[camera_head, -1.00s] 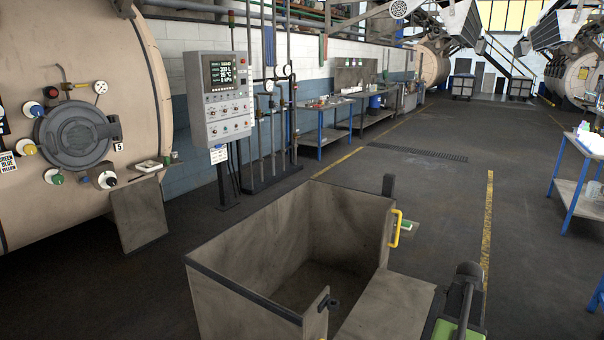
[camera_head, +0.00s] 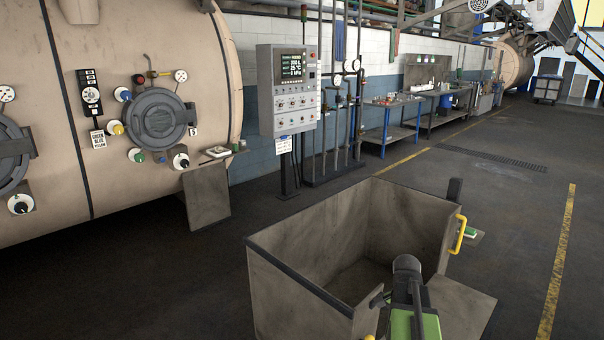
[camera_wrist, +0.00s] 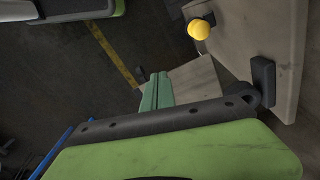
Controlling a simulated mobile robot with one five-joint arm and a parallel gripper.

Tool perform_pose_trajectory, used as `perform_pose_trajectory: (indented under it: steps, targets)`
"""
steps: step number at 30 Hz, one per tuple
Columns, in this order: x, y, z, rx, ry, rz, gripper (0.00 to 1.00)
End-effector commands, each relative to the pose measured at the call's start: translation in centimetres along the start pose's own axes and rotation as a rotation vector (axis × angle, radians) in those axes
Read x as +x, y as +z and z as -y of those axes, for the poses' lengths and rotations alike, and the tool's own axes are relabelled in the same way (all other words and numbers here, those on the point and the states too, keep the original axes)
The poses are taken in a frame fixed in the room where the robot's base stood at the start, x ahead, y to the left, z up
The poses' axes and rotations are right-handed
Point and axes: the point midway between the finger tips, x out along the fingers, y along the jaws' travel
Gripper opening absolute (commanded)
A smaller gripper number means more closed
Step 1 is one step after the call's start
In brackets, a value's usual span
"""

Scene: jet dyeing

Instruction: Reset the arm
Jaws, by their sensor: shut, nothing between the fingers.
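My gripper (camera_wrist: 158,77) shows in the wrist view as two slim green fingers lying together, with nothing between them. It is over the floor by a flat grey panel (camera_wrist: 196,82) and near the grey cart wall (camera_wrist: 266,45); whether it touches either I cannot tell. In the head view my dark and green arm reaches up from the bottom edge, in front of the cart. The gripper's fingers cannot be made out there.
An open, empty-looking grey cart (camera_head: 295,282) with a yellow handle (camera_head: 459,233) stands close ahead. A large beige dyeing vessel (camera_head: 150,55) and a control panel (camera_head: 287,92) stand behind it. Workbenches (camera_head: 388,102) line the wall. The floor (camera_head: 500,200) at right is clear.

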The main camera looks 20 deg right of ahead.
Motion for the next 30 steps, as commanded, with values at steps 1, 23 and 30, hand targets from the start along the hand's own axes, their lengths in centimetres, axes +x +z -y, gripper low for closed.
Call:
perform_pose_trajectory:
  steps: [1,23,30]
  targets:
    - [-0.4,4.0,2.5,-0.163,-0.012,0.003,0.0]
    - [2.1,32.6,11.8,-1.392,-0.094,0.012,0.0]
    - [5.7,32.8,12.1,-1.388,-0.094,0.012,0.0]
